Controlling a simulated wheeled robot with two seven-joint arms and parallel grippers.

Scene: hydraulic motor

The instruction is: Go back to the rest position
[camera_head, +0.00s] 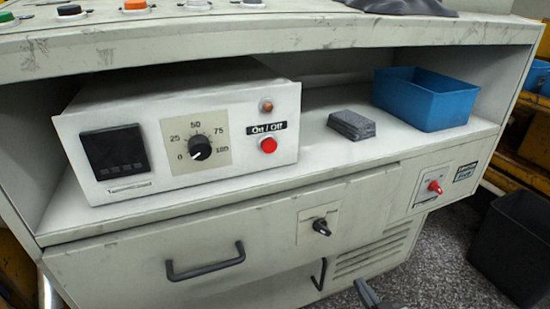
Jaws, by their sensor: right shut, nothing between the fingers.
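A white control box (190,135) with a black dial (200,147), a dark display (115,152) and a red On/Off button (268,145) sits on the open shelf of a pale cabinet. The dial's pointer position is too small to read surely. My right gripper (366,292) shows only in part at the bottom edge, right of centre. It is shut and empty, low in front of the cabinet and apart from the control box. My left gripper is out of view.
A grey block (351,125) and a blue bin (425,98) stand on the shelf. Below are a drawer handle (205,263), a black knob (321,227) and a red switch (435,187). A dark bin (512,245) stands on the floor at right. Coloured buttons line the top.

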